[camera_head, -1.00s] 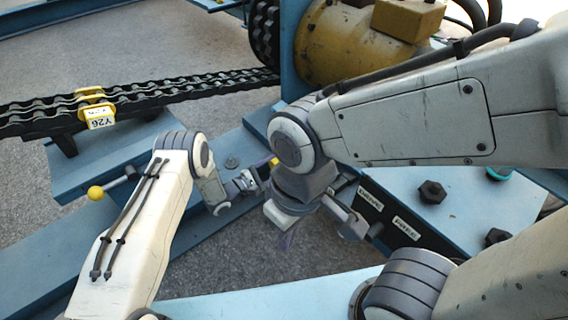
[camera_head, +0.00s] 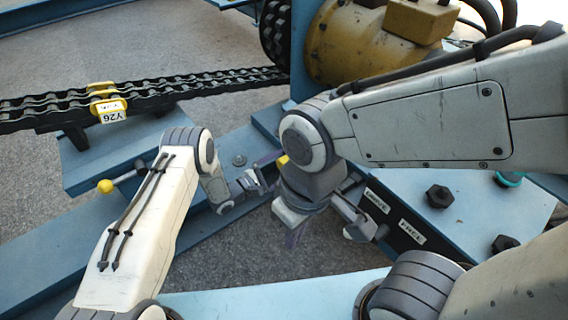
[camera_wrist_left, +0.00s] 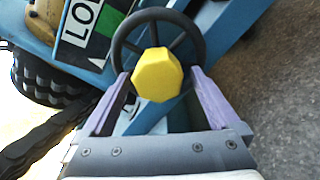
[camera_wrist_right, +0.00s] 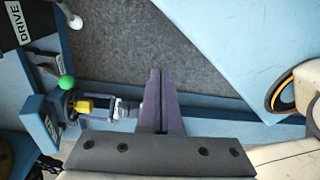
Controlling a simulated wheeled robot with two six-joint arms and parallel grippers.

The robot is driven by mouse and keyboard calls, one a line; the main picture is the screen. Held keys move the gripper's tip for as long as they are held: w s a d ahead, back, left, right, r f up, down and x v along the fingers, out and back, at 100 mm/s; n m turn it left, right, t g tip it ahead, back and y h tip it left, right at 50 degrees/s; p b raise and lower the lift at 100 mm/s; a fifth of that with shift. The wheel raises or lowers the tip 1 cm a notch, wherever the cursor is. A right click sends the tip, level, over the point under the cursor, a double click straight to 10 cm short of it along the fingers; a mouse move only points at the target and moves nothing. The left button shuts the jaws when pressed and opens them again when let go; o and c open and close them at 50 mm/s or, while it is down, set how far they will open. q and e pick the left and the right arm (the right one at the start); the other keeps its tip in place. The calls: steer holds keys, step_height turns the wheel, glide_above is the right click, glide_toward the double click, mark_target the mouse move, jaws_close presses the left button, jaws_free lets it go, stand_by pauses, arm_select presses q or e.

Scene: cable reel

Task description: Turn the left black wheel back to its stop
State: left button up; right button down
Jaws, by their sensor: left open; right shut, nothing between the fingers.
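The black wheel (camera_wrist_left: 160,14) with a yellow hub (camera_wrist_left: 157,75) fills the middle of the left wrist view. The purple fingers of my left gripper (camera_wrist_left: 161,77) are open, one on each side of the hub, over the lower part of the rim; I cannot tell whether they touch it. In the head view my left gripper (camera_head: 258,178) is by a small yellow patch, with the wheel mostly hidden behind my right arm. My right gripper (camera_wrist_right: 157,73) is shut and empty, to the right of the wheel area in its wrist view; it also shows in the head view (camera_head: 296,236).
A green ball knob (camera_wrist_right: 67,82) sits close to the yellow hub. DRIVE (camera_head: 377,200) and FREE (camera_head: 412,234) labels mark a black panel. A yellow ball handle (camera_head: 105,187) stands at left below a chain (camera_head: 180,91). Blue beams surround the grey floor (camera_head: 245,255).

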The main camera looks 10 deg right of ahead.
arm_select(q)
steer(key=p+v, duration=0.3)
steer(key=v, duration=0.6)
steer(key=shift+s+a, duration=0.15)
steer(key=shift+a, duration=0.1)
